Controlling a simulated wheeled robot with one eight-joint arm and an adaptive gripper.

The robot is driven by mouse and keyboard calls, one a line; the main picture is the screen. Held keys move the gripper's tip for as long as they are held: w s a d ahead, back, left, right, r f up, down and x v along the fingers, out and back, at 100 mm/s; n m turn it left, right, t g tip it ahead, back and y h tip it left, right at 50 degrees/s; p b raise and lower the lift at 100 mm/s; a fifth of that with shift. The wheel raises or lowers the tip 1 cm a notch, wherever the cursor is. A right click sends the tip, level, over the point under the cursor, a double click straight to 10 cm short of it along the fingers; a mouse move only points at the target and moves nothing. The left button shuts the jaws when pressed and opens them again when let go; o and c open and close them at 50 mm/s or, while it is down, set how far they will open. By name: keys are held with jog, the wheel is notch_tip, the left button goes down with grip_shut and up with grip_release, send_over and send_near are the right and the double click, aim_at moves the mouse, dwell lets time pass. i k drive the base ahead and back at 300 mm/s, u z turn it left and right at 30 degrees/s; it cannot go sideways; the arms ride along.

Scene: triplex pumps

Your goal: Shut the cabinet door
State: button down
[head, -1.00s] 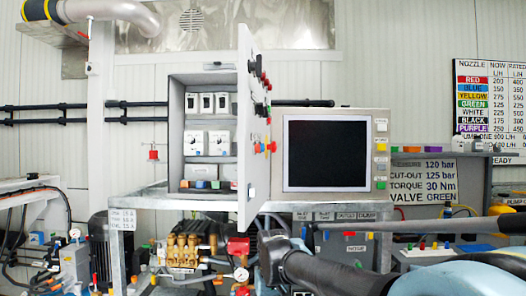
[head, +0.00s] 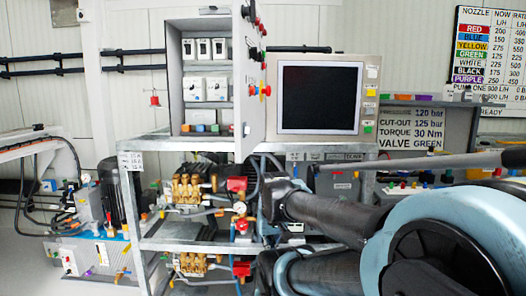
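The grey control cabinet (head: 174,92) stands on a metal frame left of centre in the head view. Its door (head: 250,75) is hinged on the right side and stands open, swung out towards me, seen nearly edge-on. Coloured knobs and buttons (head: 262,90) stick out on the door's outer face, to the right. Inside the cabinet are white breaker modules (head: 205,88) on shelves and coloured terminals at the bottom. My arm reaches in from the lower right, below the screen. My gripper cannot be made out in this view.
A panel with a dark screen (head: 320,97) stands right of the door. Pumps with brass heads (head: 188,188) sit on the frame shelves below. A long grey bar (head: 440,163) crosses at the right. A sign board (head: 415,128) stands behind. Open floor shows at lower left.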

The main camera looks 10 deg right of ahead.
aim_at(249, 110)
jog(key=u, duration=0.05)
jog(key=k, duration=0.25)
jog(key=u, duration=2.25)
jog(key=k, duration=0.6)
jog(key=z, duration=2.1)
